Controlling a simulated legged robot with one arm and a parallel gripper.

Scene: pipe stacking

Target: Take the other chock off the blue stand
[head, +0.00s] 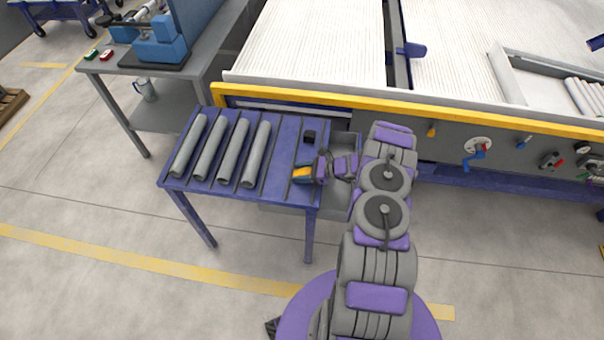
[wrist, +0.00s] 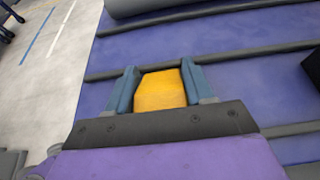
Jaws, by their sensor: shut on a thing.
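The blue stand (head: 277,189) is a low table with raised dark strips across its top. My gripper (head: 301,174) is over its right part, near the front edge. It is shut on an orange-yellow chock (wrist: 162,90), which sits between the two blue-grey fingers in the wrist view. I cannot tell whether the chock touches the stand top. A black block (head: 309,137), which may be the other chock, lies on the stand behind my gripper. Its edge shows at the right of the wrist view (wrist: 314,68).
Several grey pipes (head: 233,150) lie side by side on the left of the stand. A yellow-edged machine (head: 400,105) stands behind. A grey open bin (head: 340,195) is right of the stand, partly hidden by my arm. A grey workbench (head: 205,60) stands behind left.

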